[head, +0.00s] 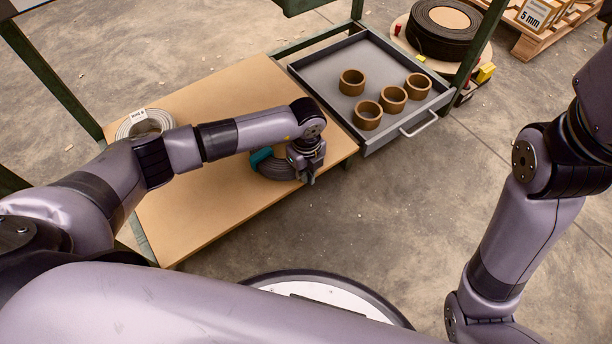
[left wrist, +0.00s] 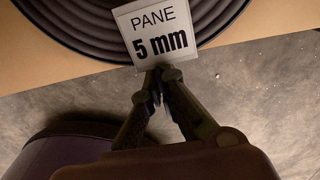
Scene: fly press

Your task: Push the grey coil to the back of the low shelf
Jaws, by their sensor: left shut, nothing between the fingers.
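A grey coil (head: 272,168) with a teal patch lies near the front right edge of the low shelf (head: 205,215). My left gripper (head: 309,178) is shut and empty at the front of this coil, partly covering it in the head view. In the left wrist view the coil (left wrist: 85,25) shows dark grey rings and a white tag (left wrist: 155,35) reading "PANE 5 mm". The left fingertips (left wrist: 158,75) are together just below the tag; I cannot tell whether they touch it. My right gripper is out of view.
A paler coil (head: 128,127) with a white label lies at the shelf's far left, partly behind my left arm. A grey drawer (head: 325,88) with several brown rings stands open at the right. Green posts (head: 60,85) frame the shelf. Bare board lies around the grey coil.

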